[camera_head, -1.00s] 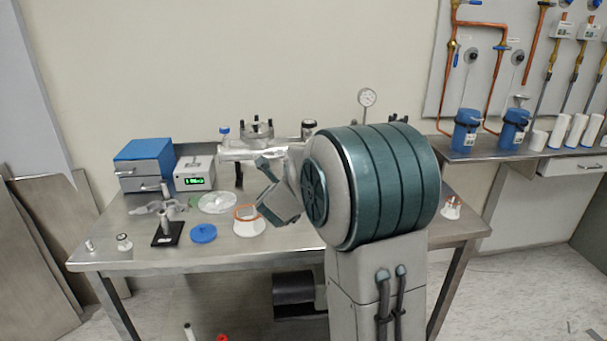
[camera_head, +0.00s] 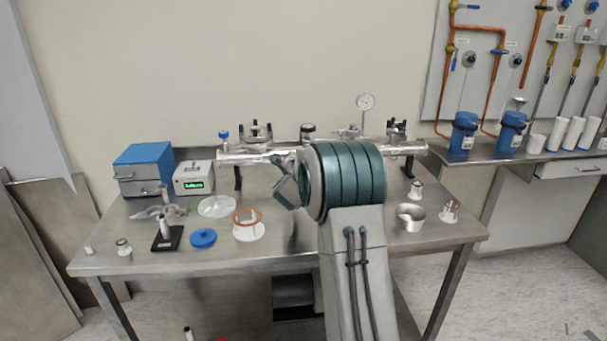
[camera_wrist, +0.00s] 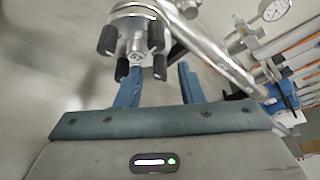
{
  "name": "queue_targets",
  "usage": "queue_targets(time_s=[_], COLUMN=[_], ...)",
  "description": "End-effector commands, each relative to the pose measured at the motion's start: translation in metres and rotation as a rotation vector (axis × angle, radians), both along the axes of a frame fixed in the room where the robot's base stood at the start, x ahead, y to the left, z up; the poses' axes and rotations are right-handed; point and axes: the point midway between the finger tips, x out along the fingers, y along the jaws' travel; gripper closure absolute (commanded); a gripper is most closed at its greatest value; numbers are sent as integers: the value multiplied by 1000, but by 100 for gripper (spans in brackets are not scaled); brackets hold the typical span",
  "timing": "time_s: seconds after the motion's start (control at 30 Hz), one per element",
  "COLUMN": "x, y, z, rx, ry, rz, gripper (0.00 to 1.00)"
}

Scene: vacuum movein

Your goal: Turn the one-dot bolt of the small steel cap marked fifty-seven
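In the wrist view a round steel cap (camera_wrist: 131,14) with several black bolt knobs shows at the upper left, on the end of a steel tube (camera_wrist: 215,50). One black knob (camera_wrist: 157,67) hangs close to the gap between my fingers, a little beyond the tips. In the head view a clamped cap (camera_head: 256,131) stands on the left of the tube line; my arm hides the gripper.
The steel table (camera_head: 190,258) holds a blue drawer box (camera_head: 142,168), a green-display meter (camera_head: 193,178), a blue lid (camera_head: 203,238) and an orange-rimmed white part (camera_head: 248,226). A gauge (camera_head: 365,103) rises behind the tube. A steel ring (camera_head: 411,217) stands right of my arm.

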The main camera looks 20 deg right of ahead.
Motion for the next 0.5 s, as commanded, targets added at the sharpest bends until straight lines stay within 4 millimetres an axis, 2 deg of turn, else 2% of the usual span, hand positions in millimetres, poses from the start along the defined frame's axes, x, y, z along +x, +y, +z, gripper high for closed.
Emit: queue_targets(time_s=[0.23, 0.27, 0.37, 0.4, 0.5], x=[1, 1, 1, 1, 0], y=[-1, -1, 0, 0, 0], z=[0, 0, 0, 0, 0], rx=[0, 0, 0, 0, 0], ry=[0, 0, 0, 0, 0], rz=[0, 0, 0, 0, 0], gripper=[65, 68, 96, 100, 100])
